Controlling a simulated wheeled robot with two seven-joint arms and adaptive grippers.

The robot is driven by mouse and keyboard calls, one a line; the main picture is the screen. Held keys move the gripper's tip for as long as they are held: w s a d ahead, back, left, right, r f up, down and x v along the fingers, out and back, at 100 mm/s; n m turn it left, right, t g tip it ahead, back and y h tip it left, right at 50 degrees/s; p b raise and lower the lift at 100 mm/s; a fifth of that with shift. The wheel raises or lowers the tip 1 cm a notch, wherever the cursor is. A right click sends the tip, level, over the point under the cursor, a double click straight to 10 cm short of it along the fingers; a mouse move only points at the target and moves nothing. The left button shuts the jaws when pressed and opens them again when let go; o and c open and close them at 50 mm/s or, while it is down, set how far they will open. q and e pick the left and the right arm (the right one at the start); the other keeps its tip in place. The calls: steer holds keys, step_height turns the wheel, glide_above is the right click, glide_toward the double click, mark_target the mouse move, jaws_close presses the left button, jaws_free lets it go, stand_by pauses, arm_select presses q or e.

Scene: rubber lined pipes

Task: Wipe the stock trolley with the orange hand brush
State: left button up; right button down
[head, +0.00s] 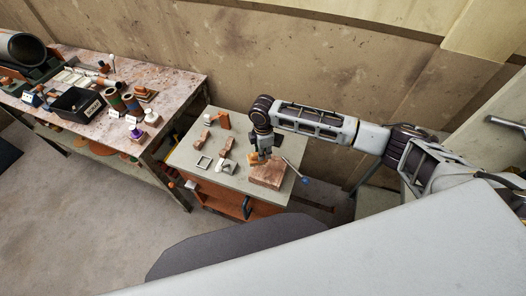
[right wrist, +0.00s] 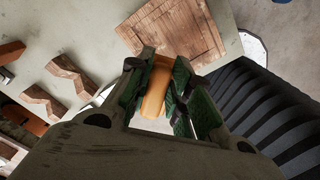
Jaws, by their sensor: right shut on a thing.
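The stock trolley (head: 182,158) has a grey-green top and an orange lower body, and stands against the wall in the head view. Its top also shows in the right wrist view (right wrist: 70,25). My right gripper (head: 261,155) is over the right part of the trolley top, pointing down. In the right wrist view its green-padded fingers (right wrist: 163,95) are shut on the orange hand brush (right wrist: 157,88). The brush's underside is hidden, so I cannot tell if it touches the top. My left gripper is not in view.
A wooden board (head: 268,175) lies on the trolley beside my right gripper. A workbench (head: 180,80) with a black bin (head: 78,104) stands further left.

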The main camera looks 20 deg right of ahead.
steer(key=shift+w+r, duration=0.1)
steer(key=shift+r, duration=0.75)
steer(key=shift+r+p, duration=0.45)
steer(key=shift+r, duration=0.05)
steer(key=shift+f, duration=0.15)
